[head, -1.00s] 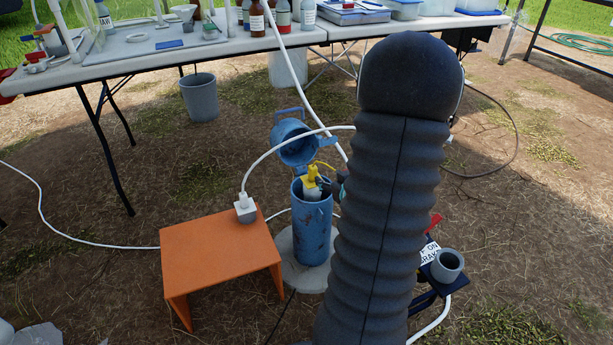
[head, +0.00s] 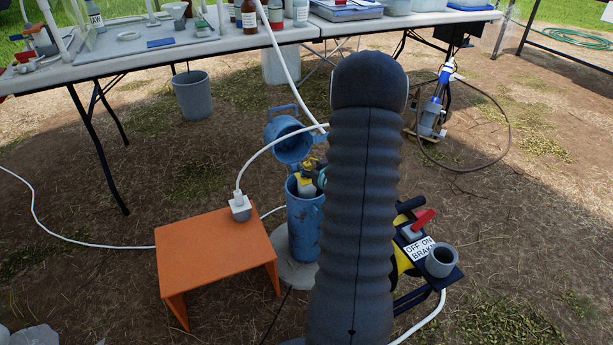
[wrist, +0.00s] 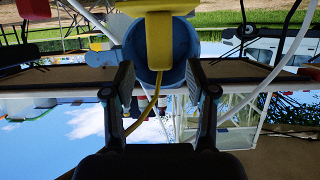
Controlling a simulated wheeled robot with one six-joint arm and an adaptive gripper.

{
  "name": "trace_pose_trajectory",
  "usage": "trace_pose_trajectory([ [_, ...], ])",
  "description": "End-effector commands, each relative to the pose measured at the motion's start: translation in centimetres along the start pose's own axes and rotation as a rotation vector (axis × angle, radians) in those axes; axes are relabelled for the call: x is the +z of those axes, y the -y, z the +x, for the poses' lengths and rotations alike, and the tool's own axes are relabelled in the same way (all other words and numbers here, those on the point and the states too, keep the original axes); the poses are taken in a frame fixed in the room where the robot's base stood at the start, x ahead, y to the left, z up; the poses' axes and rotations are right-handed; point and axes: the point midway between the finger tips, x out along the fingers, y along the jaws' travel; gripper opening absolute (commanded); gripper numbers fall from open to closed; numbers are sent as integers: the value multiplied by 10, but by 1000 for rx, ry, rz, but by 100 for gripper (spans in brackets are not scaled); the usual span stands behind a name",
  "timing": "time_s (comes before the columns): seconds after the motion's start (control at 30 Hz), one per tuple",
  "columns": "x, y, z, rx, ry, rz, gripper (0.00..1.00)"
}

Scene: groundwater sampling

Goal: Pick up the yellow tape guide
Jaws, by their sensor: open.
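The yellow tape guide (head: 308,187) sits at the open top of the blue well casing (head: 304,232), partly hidden by dark gripper parts. In the wrist view the tape guide (wrist: 159,42) is a yellow block at top centre. A yellow strand hangs from it in that view. My gripper (wrist: 160,80) is open, with one dark finger on each side of the picture's middle. The guide lies between and beyond the fingertips, and I see no contact. In the head view my arm hides most of the gripper.
The blue hinged lid (head: 289,142) stands open behind the casing. An orange stand (head: 205,262) with a white plug-like fitting (head: 240,207) is to the left. A reel with an "OFF ON BRAKE" label (head: 421,248) is to the right. A long table (head: 225,52) stands behind.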

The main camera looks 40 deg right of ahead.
Motion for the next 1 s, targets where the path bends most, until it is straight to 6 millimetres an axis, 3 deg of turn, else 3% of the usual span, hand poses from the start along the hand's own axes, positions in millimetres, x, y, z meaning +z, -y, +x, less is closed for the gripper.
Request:
trace_pose_trajectory([
  [0.2,0,1,27,-1,0,0,56],
  [0.5,0,0,32,0,0,0,56],
  [0.57,0,0,32,0,0,0,44],
  [0.73,0,0,31,0,0,0,1],
  [1.0,-1,0,31,0,0,0,0],
])
